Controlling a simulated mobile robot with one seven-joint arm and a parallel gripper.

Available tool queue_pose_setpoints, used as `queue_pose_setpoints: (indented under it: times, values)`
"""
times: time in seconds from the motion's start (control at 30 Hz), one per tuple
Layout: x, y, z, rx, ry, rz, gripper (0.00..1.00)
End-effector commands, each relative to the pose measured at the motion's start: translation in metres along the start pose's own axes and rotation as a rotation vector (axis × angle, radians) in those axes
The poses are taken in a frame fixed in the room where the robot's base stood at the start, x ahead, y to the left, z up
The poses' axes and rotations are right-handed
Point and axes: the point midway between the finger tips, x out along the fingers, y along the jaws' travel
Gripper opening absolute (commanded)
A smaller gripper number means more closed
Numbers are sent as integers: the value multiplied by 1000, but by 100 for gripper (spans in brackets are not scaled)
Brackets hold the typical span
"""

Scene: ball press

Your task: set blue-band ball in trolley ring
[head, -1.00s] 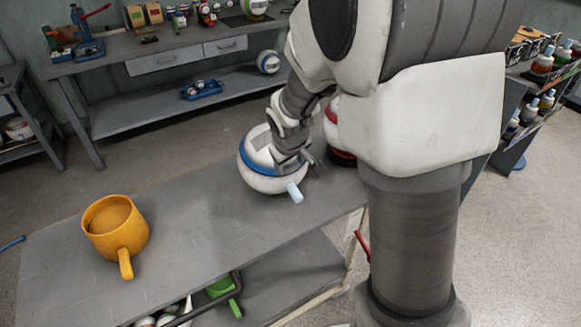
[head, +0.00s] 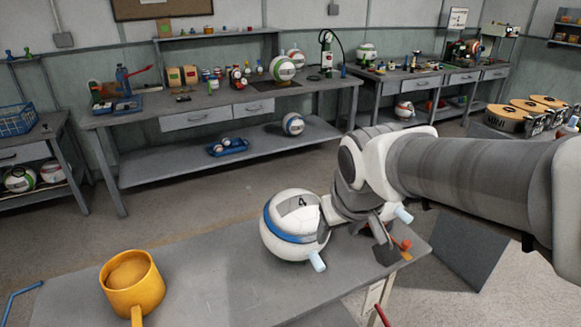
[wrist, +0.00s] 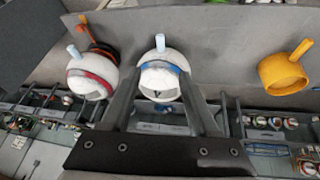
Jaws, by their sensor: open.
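The blue-band ball (head: 292,226) is white and grey with a blue band, a "4" on its upper part and a pale blue peg low on one side. It rests on the grey bench (head: 215,275). My gripper (wrist: 161,84) is open; in the wrist view its two fingers reach toward the blue-band ball (wrist: 162,82), which shows between them. Whether they touch it is unclear. In the head view my wrist is just right of the ball. I cannot make out a trolley ring for certain.
A yellow mug (head: 134,284) stands left on the bench. In the wrist view a red-band ball (wrist: 91,76) sits close to the blue-band ball; my arm hides it in the head view. Behind, across open floor, is a workbench (head: 190,118) with more balls and a blue tray (head: 228,147).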

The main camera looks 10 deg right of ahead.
Motion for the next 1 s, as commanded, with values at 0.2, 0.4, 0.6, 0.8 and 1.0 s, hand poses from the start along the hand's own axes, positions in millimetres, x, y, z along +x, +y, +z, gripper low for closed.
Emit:
queue_pose_setpoints:
  times: [0.2,0.4,0.6,0.8,1.0]
  values:
    - [-48,-6,50,99,25,-24,61]
    - [-64,-13,76,139,30,-36,61]
    - [-67,-15,82,147,28,-38,61]
    - [-68,-15,80,147,29,-38,61]
    - [-89,-12,70,146,29,-38,61]
